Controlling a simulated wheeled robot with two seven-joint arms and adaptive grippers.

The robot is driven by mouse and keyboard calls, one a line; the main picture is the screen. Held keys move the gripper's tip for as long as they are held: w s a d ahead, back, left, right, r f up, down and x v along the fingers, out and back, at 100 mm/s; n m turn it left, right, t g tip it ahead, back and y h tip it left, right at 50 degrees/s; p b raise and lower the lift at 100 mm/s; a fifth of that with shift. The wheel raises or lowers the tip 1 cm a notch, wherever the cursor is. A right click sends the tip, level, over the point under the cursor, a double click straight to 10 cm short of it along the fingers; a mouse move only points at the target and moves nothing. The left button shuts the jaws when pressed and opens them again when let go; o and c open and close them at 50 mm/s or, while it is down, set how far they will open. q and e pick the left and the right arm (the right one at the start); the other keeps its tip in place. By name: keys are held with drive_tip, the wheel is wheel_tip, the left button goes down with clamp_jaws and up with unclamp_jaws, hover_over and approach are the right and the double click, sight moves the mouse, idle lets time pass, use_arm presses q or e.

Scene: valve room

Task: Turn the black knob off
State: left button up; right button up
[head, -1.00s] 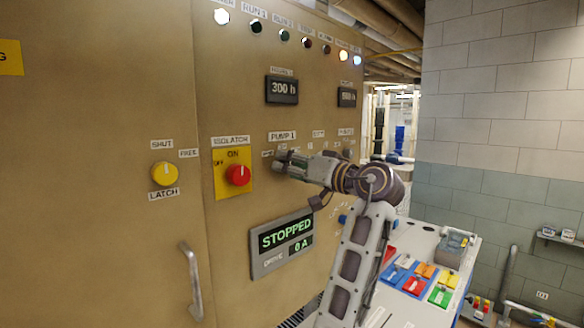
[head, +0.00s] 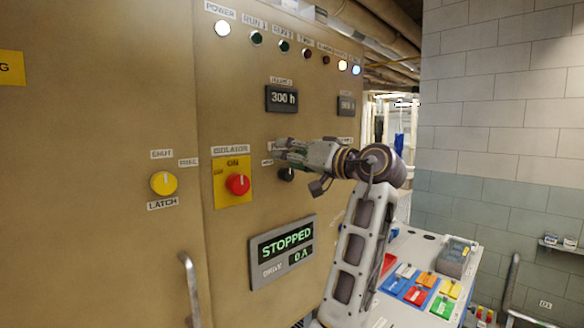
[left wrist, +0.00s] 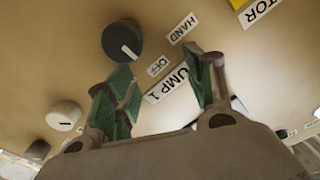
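The black knob (head: 287,174) is on the tan panel beneath the partly covered PUMP 1 label, right of the red isolator knob. It also shows in the left wrist view (left wrist: 122,40), where its white line points lower right, roughly towards the OFF label (left wrist: 157,66). The HAND label (left wrist: 183,28) is farther right. My left gripper (head: 281,152) is just above the knob in the head view. In the left wrist view its green-padded fingers (left wrist: 163,88) are apart with nothing between them, and the knob lies outside them. My right gripper is not in view.
The red isolator knob (head: 238,184) on its yellow plate is close on the left. A yellow latch knob (head: 163,183) is farther left. The STOPPED display (head: 283,250) is below. A paler knob (left wrist: 63,115) is beside the left finger in the wrist view.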

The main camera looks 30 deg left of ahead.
sight(282, 134)
use_arm(q)
drive_tip(key=shift+r, duration=2.55)
drive_tip(key=shift+d, duration=0.1)
